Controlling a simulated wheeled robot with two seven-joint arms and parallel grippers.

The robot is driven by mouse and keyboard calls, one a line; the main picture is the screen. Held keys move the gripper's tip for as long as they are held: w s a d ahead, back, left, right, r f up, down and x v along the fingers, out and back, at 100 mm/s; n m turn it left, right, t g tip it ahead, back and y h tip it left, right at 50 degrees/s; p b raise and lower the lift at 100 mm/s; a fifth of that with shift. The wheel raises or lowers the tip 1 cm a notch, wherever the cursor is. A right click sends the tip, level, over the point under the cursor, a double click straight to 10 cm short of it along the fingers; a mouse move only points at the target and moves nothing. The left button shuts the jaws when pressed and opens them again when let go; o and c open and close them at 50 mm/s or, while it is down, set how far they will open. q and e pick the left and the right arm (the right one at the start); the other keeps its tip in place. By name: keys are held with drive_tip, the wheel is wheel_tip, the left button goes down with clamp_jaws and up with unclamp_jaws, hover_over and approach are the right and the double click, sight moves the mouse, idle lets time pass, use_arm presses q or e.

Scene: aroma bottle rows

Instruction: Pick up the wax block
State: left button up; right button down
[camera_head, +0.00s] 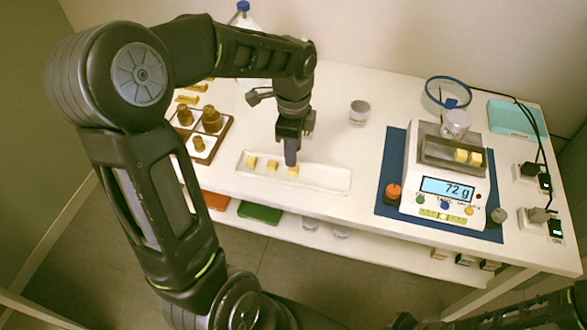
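Three small pale-yellow wax blocks stand in a row on a long white tray (325,178): a left one (250,162), a middle one (272,165) and a right one (293,170). My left gripper (291,160) points down at the right block, its fingertips at or just above that block's top edge. The fingers overlap in this view, so I cannot tell their gap or whether they touch the block. Two more wax blocks (467,157) sit on the scale's pan. Of my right arm only dark parts show at the bottom right; its gripper is not visible.
The scale (446,190) reads 72 g and stands on a blue mat (391,172), with a pale cup (456,124) at the pan's back. A grey cup (359,112) stands behind the tray. Brown bottles (211,120) stand in a rack at left. The table between tray and mat is clear.

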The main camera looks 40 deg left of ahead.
sight(293, 170)
use_arm(q)
drive_tip(key=shift+s+d+f, duration=0.1)
drive_tip(key=shift+s+f, duration=0.05)
drive_tip(key=shift+f, duration=2.4)
clamp_jaws()
